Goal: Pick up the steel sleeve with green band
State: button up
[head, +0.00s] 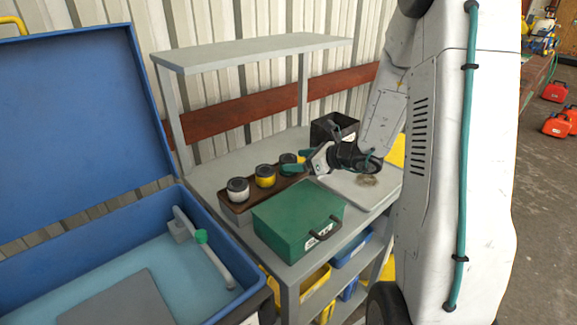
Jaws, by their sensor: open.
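Three short cylinders with dark tops stand in a row in a brown tray (236,207) on the grey bench. The left one is whitish (238,190) and the middle one has yellow (265,176). The right one, seemingly the steel sleeve with green band (288,159), is partly hidden by my gripper. My gripper (295,163), with teal fingers, reaches in from the right and is open at this right cylinder. I cannot tell whether the fingers are around it or just beside it.
A green box with a dark handle (290,222) stands in front of the tray. A black bin (335,128) is behind my gripper. A grey shelf (250,50) overhangs the bench. An open blue case (205,215) is at left.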

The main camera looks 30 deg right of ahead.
aim_at(294, 160)
jog(key=shift+x, duration=1.55)
jog(key=shift+d, duration=0.1)
jog(key=c, duration=1.2)
